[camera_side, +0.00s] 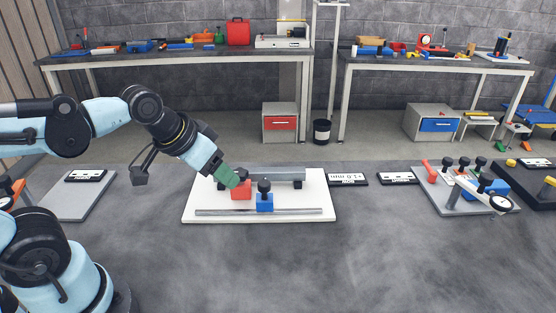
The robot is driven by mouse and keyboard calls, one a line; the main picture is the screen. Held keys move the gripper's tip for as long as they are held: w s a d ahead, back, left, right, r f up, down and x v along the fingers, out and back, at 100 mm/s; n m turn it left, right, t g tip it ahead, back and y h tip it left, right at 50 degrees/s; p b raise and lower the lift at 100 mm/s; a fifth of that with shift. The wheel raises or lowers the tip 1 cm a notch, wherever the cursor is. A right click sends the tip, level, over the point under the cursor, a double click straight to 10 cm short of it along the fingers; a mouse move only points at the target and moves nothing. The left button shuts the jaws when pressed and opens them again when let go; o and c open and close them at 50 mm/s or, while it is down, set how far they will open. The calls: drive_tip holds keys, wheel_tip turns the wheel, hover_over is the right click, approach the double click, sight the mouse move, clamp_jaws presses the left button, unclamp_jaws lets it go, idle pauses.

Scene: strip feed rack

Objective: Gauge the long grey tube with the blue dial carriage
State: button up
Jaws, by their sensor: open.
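A long grey tube (286,175) lies crosswise at the back of a white board (310,203). A blue carriage block (264,206) with a black knob on top stands in front of it, at the thin grey rail (215,212). A red block (241,192) stands left of the blue one, near the tube's left part. My gripper (232,180), with green fingers, is open and points down to the right at the top of the red block. I cannot tell whether it touches it. The fingers and a dark part hide some of the tube's left end.
Black labelled blocks (398,178) lie right of the board. A grey plate (442,192) farther right bears black knobs, a red handle and a white dial (500,203). Another grey plate (80,198) lies at left. The front table surface is clear. Workbenches stand behind.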

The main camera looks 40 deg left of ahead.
drive_tip(key=shift+s+f+t, duration=0.3)
drive_tip(key=shift+s+f, duration=0.1)
drive_tip(key=shift+f, duration=0.1)
